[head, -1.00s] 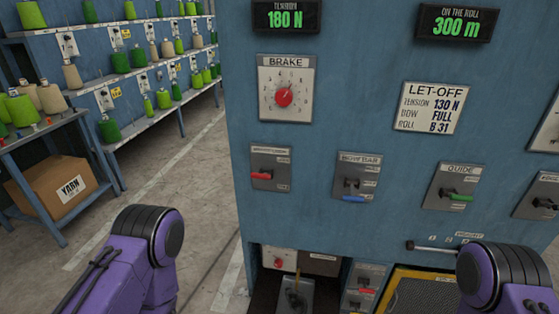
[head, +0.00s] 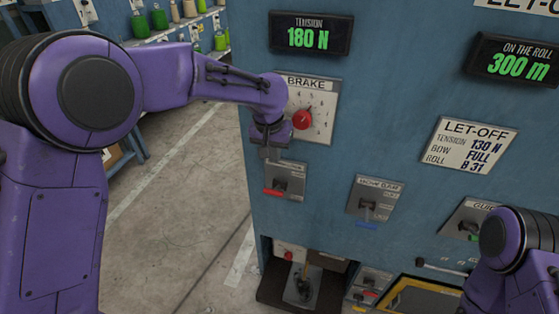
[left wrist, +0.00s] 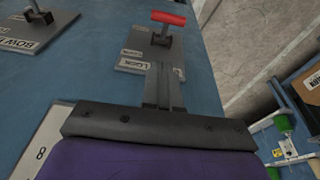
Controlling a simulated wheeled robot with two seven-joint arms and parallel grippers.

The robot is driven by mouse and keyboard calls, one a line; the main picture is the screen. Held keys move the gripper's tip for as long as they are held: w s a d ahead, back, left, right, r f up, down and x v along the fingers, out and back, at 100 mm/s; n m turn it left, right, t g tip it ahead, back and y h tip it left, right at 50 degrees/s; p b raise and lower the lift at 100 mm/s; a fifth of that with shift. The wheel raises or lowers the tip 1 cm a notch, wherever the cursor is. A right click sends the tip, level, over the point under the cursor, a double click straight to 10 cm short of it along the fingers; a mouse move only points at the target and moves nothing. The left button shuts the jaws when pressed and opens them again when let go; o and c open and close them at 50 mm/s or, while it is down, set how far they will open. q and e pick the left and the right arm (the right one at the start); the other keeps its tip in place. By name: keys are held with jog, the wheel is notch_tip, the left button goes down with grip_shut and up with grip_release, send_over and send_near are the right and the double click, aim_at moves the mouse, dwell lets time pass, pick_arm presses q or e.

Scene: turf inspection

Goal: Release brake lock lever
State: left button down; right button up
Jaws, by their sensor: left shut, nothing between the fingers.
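The lock lever with a red handle (head: 273,191) sits on a grey plate (head: 291,178) below the brake dial (head: 303,119). In the left wrist view, its red handle (left wrist: 169,18) stands out beyond the fingertips, over a plate marked LOCK (left wrist: 133,63). My left gripper (head: 268,157) is shut and empty, just above the lever's plate in the head view. In the left wrist view its fingers (left wrist: 164,75) point toward the lever, with the red handle apart from them. My right arm shows at the lower right of the head view; its gripper is out of frame.
A blue-handled lever (head: 368,225) and the partly hidden guide lever plate (head: 462,216) are to the right. The let-off label (head: 468,144) and tension display (head: 311,35) are higher. A recess below holds another lever (head: 303,285). Clear floor lies left of the panel.

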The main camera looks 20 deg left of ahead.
aim_at(276, 190)
pick_arm(q)
jog(key=shift+w+a+r, duration=0.1)
jog(key=shift+w+r, duration=0.05)
jog(key=shift+r, duration=0.45)
jog(key=shift+w+a+r, duration=0.1)
jog(key=shift+w+r, duration=0.05)
jog(key=shift+r, duration=0.45)
pick_arm(e)
jog(key=shift+w+a+r, duration=0.1)
jog(key=shift+w+r, duration=0.05)
jog(key=shift+w, duration=0.2)
pick_arm(q)
jog(key=shift+s+d, duration=0.1)
jog(key=shift+d, duration=0.05)
pick_arm(e)
jog(key=shift+s, duration=0.1)
